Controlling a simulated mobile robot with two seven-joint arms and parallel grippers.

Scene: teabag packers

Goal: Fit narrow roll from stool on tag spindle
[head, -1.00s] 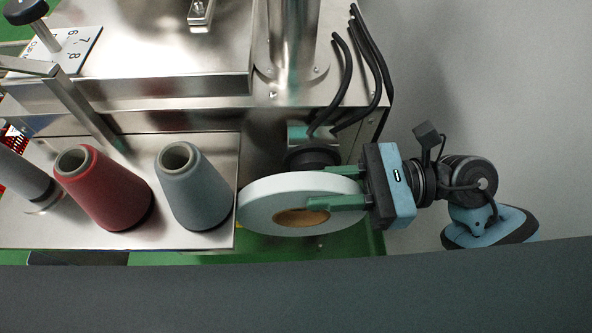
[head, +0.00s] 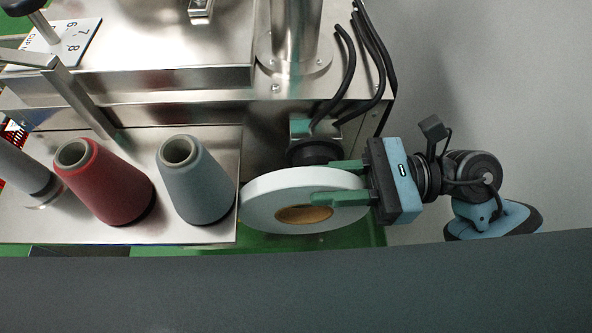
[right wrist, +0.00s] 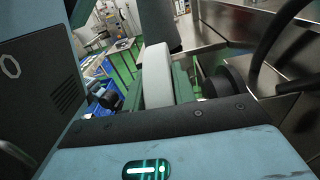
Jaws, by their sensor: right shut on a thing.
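A narrow white roll (head: 262,205) with a brown core is held by my right gripper (head: 318,183), which is shut across the roll's thickness from the right. The roll also shows upright between the green fingers in the right wrist view (right wrist: 157,75). Just behind the roll, a black round hub (head: 315,151) sits by a green block on the machine; it may be the tag spindle. It also shows beside the fingers in the right wrist view (right wrist: 229,78). The head view does not show clearly whether roll and hub touch. No stool is identifiable. My left gripper is not in view.
A grey cone (head: 194,182) and a red cone (head: 108,185) stand on a steel shelf (head: 225,222) left of the roll. Black cables (head: 347,75) hang behind the gripper, near a steel column (head: 295,35). Clear floor lies to the right.

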